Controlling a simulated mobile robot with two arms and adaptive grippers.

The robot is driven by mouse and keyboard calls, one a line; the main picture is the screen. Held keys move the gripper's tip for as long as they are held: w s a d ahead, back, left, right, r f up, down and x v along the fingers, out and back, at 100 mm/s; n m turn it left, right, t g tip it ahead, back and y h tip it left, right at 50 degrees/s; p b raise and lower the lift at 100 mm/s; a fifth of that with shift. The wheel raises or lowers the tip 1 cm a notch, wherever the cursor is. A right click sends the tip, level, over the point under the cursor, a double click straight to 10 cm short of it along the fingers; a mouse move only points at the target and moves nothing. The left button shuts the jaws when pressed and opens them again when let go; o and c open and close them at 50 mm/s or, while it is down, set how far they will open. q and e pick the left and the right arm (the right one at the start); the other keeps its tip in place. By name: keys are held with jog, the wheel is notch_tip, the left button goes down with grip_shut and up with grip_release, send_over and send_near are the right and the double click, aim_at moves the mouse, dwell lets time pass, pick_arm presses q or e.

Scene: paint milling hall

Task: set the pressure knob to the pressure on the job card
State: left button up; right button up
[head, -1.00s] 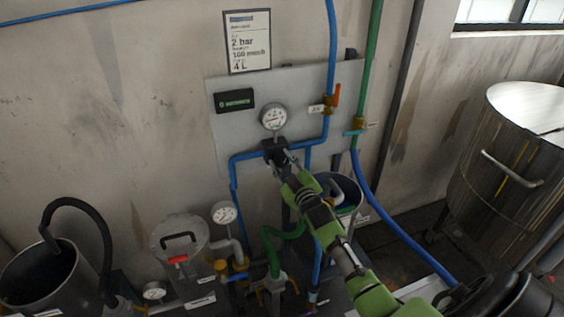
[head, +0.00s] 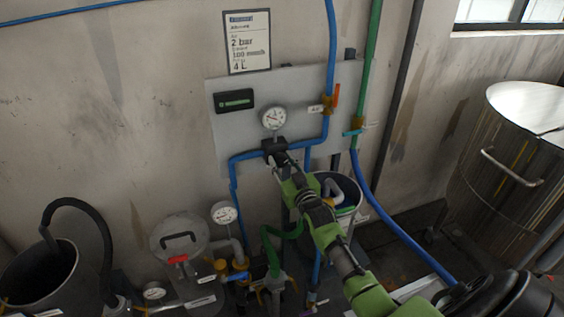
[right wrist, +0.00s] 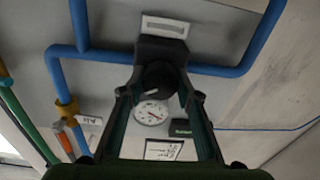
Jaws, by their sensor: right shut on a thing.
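The job card (head: 248,42) hangs on the wall above the panel and reads 2 bar, 100 mesh and 4 L. The round pressure gauge (head: 273,118) sits on the grey panel (head: 225,138); its needle is too small to read surely. Below it is the black regulator (head: 268,147) on the blue pipe. In the right wrist view the black pressure knob (right wrist: 160,78) under the regulator body is between the fingers of my right gripper (right wrist: 162,92). This gripper (head: 282,163) is shut on the knob, reaching up from below. My left gripper is not in view.
An orange-handled valve (head: 335,96) is on the blue pipe at right, and a teal-handled valve (head: 354,132) on the green pipe. A lidded pot (head: 180,243), a second gauge (head: 224,213) and a bucket (head: 345,215) stand below. A large steel tank (head: 510,160) stands at right.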

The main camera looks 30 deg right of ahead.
jog(key=o, duration=1.1)
jog(key=shift+s+f, duration=0.1)
jog(key=v, duration=1.2)
